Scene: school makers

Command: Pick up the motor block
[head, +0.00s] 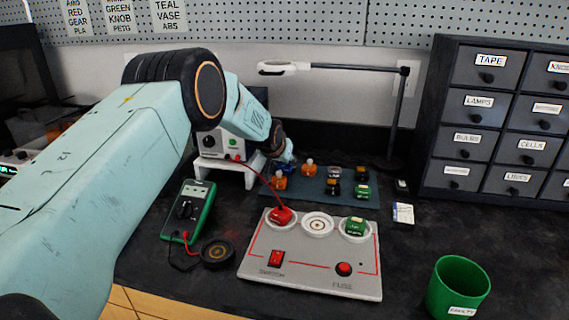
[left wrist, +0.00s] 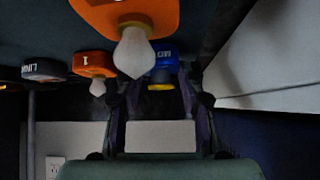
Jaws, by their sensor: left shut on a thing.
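The motor block is the blue block (left wrist: 165,55) with white lettering in the left wrist view. It sits between the fingers of my left gripper (left wrist: 160,88), which is shut on it. In the head view the left gripper (head: 285,160) reaches down to the back left of the dark mat (head: 320,206). There the blue block (head: 291,169) is mostly hidden by the gripper. I cannot tell whether it still touches the mat. My right gripper is not in view.
Orange blocks with bulbs (head: 309,168) stand close beside the gripper; several other blocks share the mat. In front lies a grey circuit board (head: 312,270) with a red and a green block. A green multimeter (head: 188,210) is left; a green cup (head: 458,287) is right.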

